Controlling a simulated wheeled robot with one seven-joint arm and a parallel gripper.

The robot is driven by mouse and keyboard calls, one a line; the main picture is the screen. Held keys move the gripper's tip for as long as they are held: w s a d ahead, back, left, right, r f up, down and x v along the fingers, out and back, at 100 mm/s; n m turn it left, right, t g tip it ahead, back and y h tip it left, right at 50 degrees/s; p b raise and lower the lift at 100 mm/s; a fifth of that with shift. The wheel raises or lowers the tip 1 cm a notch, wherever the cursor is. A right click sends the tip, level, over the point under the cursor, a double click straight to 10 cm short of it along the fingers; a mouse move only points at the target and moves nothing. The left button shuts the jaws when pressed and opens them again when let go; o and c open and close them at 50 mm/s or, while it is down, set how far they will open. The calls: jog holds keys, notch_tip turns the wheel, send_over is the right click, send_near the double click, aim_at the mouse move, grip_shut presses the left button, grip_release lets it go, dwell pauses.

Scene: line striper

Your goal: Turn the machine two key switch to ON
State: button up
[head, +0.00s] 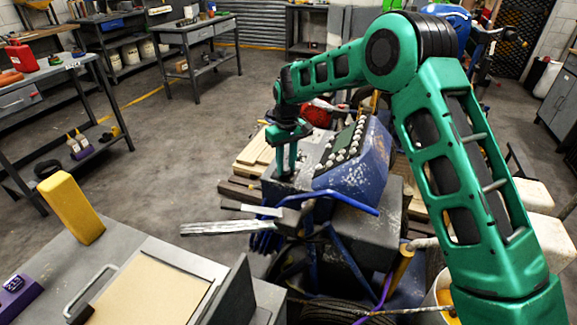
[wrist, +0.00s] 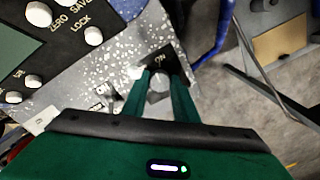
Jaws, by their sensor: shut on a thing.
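My gripper (head: 287,172) reaches down onto the near left end of the blue machine's control panel (head: 352,165). In the wrist view, my gripper (wrist: 160,78) has its two green fingers on either side of a small pale key switch (wrist: 159,84), shut on it. In the head view the switch is not discernible.
White knobs (wrist: 93,36) marked ZERO, SAVE and LOCK stand left of my fingers. A blue bar (head: 340,205) runs along the machine's near side. A grey bench (head: 120,240) with a yellow block (head: 75,208) stands at front left. Open floor lies further left.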

aim_at(286, 167)
jog(key=shift+a+r+m, duration=0.1)
jog(key=shift+a+m, duration=0.05)
jog(key=shift+m, duration=0.8)
jog(key=shift+a+m, duration=0.15)
jog(key=shift+m, duration=0.8)
jog(key=shift+w, duration=0.1)
jog(key=o, duration=1.1)
jog(key=shift+c, duration=0.2)
jog(key=shift+d, duration=0.15)
notch_tip(286, 167, up, 11)
jog(key=shift+d+f, duration=0.15)
jog(key=shift+f, duration=0.05)
